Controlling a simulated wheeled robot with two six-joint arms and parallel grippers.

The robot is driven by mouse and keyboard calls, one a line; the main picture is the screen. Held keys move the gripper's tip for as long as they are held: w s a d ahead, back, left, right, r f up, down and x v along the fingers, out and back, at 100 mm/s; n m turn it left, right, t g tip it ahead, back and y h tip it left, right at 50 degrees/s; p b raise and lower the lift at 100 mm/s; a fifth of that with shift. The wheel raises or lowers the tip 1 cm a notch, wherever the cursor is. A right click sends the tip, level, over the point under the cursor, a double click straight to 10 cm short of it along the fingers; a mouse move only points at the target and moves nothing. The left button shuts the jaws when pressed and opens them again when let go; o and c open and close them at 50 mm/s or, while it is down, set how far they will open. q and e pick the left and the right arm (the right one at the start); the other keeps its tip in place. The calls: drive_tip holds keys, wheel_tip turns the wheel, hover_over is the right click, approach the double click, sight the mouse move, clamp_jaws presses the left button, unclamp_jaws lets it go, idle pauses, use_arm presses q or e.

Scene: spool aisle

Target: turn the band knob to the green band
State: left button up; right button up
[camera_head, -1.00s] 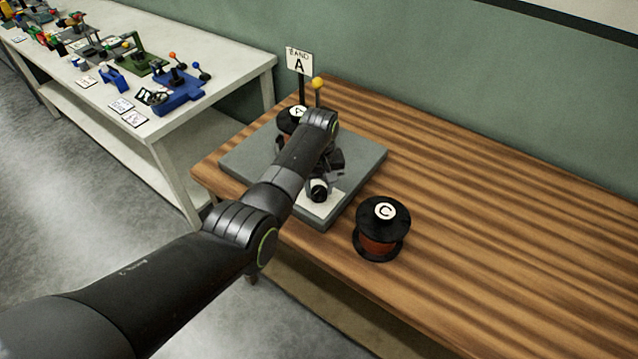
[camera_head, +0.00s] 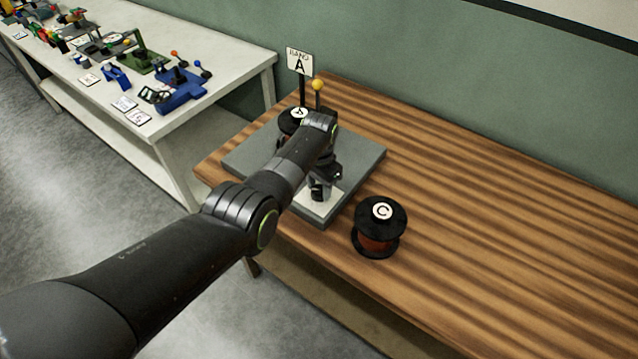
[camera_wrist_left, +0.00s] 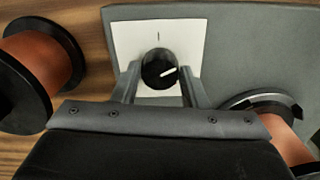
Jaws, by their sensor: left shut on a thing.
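The band knob (camera_wrist_left: 158,70) is a round black knob with a white pointer line. It sits on a white plate (camera_wrist_left: 185,30) with a small dark tick at its top edge. The pointer aims right and slightly up in the left wrist view, away from that tick. My left gripper (camera_wrist_left: 158,78) is shut on the knob, one finger on each side. In the head view my left gripper (camera_head: 319,190) is over the plate's end of the grey base (camera_head: 365,160), and the knob is hard to make out. No green band shows on the plate. My right gripper is out of view.
A spool marked C (camera_head: 381,228) stands on the wooden table, right of the base. A spool marked A (camera_head: 293,120) stands on the base beside a yellow-tipped post (camera_head: 317,86) and a sign (camera_head: 299,62). The table's right side is clear.

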sight(319, 189)
use_arm(q)
drive_tip(key=m, duration=0.6)
drive_tip(key=shift+w+r+p, duration=0.1)
drive_tip(key=shift+r+p, duration=0.05)
drive_tip(key=shift+p, duration=0.2)
drive_tip(key=m, duration=0.6)
drive_tip(key=shift+m, duration=0.3)
drive_tip(key=o, duration=1)
wheel_tip(319, 189, up, 6)
drive_tip(key=p, duration=0.3)
wheel_tip(319, 189, up, 11)
drive_tip(key=shift+r+b, duration=0.15)
drive_tip(key=shift+b, duration=0.4)
